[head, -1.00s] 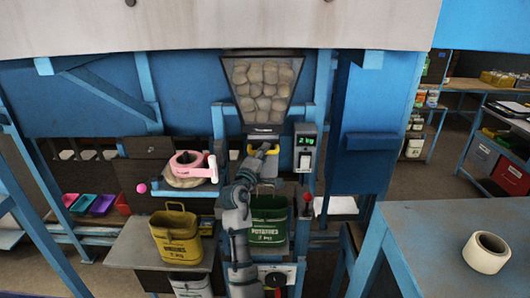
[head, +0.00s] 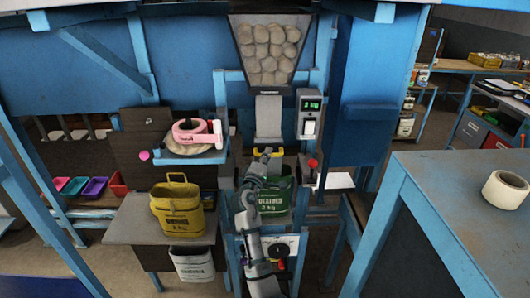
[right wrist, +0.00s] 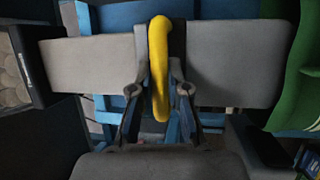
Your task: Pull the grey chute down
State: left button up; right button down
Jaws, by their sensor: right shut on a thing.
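The grey chute (head: 268,117) hangs below the potato-filled hopper (head: 268,50), with a long stretch of its face showing. It also shows in the right wrist view (right wrist: 90,65). A yellow handle (right wrist: 159,50) stands at its lower end. My right gripper (head: 263,157) is at this handle, and in the right wrist view its fingers (right wrist: 159,98) are on either side of the yellow bar, shut on it. A green potato sack (head: 277,203) is below the chute, partly hidden by my right arm. My left gripper is not in view.
A display box (head: 309,114) is right of the chute, with a red knob (head: 312,163) below it. Pink tape (head: 190,130) lies on a blue shelf at left, above a yellow sack (head: 177,210). A table (head: 440,200) with a white roll (head: 506,190) is at right.

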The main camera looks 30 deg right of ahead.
jog(key=shift+d+f, duration=0.15)
jog(key=shift+f, duration=0.25)
jog(key=c, duration=1.1)
grip_release()
jog(key=shift+f, duration=0.1)
jog(key=shift+c, duration=0.2)
jog(key=shift+d, duration=0.15)
jog(key=v, duration=1.2)
jog(key=shift+w, duration=0.2)
